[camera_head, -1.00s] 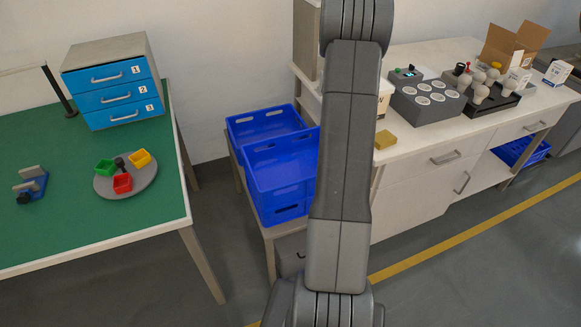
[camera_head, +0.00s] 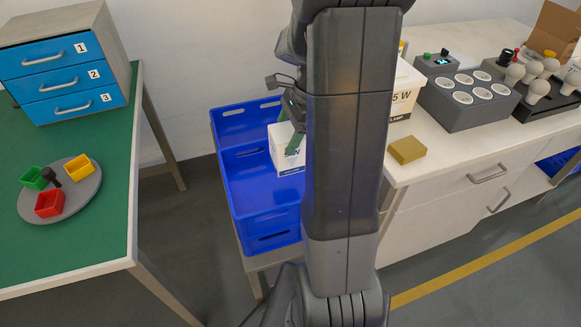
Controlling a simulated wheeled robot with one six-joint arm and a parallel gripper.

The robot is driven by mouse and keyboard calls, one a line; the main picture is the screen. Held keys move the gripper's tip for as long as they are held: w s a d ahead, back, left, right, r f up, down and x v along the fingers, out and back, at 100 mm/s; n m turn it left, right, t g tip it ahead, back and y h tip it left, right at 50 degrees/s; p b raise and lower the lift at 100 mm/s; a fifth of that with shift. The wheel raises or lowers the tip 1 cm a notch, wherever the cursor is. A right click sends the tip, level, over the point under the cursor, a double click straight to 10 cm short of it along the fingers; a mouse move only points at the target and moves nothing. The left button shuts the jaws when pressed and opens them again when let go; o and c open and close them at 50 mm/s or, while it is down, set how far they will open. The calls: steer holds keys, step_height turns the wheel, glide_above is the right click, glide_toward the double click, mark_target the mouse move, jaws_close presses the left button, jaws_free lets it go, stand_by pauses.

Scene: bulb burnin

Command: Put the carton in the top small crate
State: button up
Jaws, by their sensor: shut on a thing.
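A small white carton (camera_head: 286,158) with dark blue print is over the right part of the blue crates, partly behind my arm. My gripper (camera_head: 288,140) has green fingers and is shut on the carton from above. The blue crates (camera_head: 255,196) stand on a low stand between the two tables. One open crate faces me, and a blue rim (camera_head: 232,113) shows behind it. My arm hides their right side. I cannot tell whether the carton's bottom is inside the crate or above it.
At left are a green table (camera_head: 95,225), a blue drawer unit (camera_head: 70,80) and a round plate (camera_head: 85,190) of coloured bins. At right, a white bench (camera_head: 450,150) holds a yellow block (camera_head: 407,150), a larger white carton (camera_head: 403,92) and a grey socket box (camera_head: 470,100).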

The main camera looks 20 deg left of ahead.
step_height(320, 180, down, 8)
steer(key=shift+f+b, duration=0.1)
steer(key=shift+b, duration=0.45)
steer(key=o, duration=1.2)
steer(key=shift+f, duration=0.1)
steer(key=p+v, duration=0.1)
steer(key=v, duration=1.1)
steer(key=shift+p, duration=0.4)
